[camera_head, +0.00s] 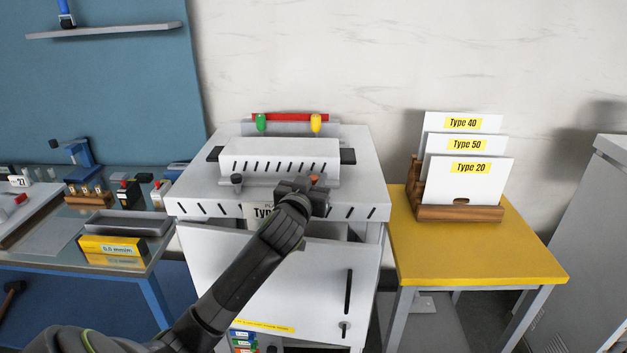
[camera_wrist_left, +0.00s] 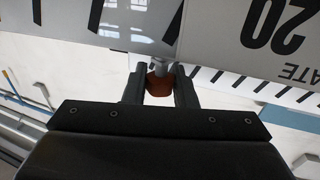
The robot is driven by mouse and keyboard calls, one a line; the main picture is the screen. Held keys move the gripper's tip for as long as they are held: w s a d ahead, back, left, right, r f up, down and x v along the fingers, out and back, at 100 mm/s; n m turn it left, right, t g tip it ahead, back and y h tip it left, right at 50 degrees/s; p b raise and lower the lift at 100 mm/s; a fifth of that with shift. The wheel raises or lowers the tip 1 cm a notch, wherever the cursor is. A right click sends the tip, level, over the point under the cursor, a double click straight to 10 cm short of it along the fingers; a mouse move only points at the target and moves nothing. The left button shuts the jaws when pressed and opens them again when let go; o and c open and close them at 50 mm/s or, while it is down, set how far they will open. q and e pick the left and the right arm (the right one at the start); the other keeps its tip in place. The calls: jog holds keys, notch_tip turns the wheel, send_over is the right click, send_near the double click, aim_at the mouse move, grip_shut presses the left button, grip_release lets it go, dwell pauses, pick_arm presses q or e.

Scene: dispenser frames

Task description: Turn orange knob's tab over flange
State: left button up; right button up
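The orange knob (camera_head: 314,180) is small and sits on the front of the white dispenser (camera_head: 210,190), right of its middle. In the left wrist view the orange knob (camera_wrist_left: 159,86) is between the two fingers of my left gripper (camera_wrist_left: 160,90), which appear to touch its sides. In the head view my left gripper (camera_head: 302,190) covers part of the dispenser front around the knob. The knob's tab and the flange cannot be made out clearly. A plate with black lettering (camera_wrist_left: 285,30) is close to the knob. My right gripper is not in view.
A dark knob (camera_head: 237,181) stands on the dispenser's left. A yellow table (camera_head: 480,250) on the right holds a wooden rack (camera_head: 460,213) with type plates. A cluttered workbench (camera_head: 140,262) stands on the left.

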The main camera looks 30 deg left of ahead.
pick_arm(q)
jog(key=shift+c, duration=0.6)
jog(key=shift+h, duration=0.3)
jog(key=shift+r+m+t+h+p, duration=0.1)
jog(key=shift+m+t+h+p, duration=0.2)
jog(key=shift+m+h+p, duration=0.65)
jog(key=shift+m+h, duration=0.55)
jog(key=shift+h, duration=0.9)
jog(key=m+h+b, duration=0.2)
jog(key=b, duration=0.1)
jog(key=shift+f, duration=0.25)
jog(key=shift+r+m+h+b, duration=0.15)
jog(key=shift+m+h+b, duration=0.35)
jog(key=shift+h+b, duration=0.7)
jog(key=shift+r, duration=0.1)
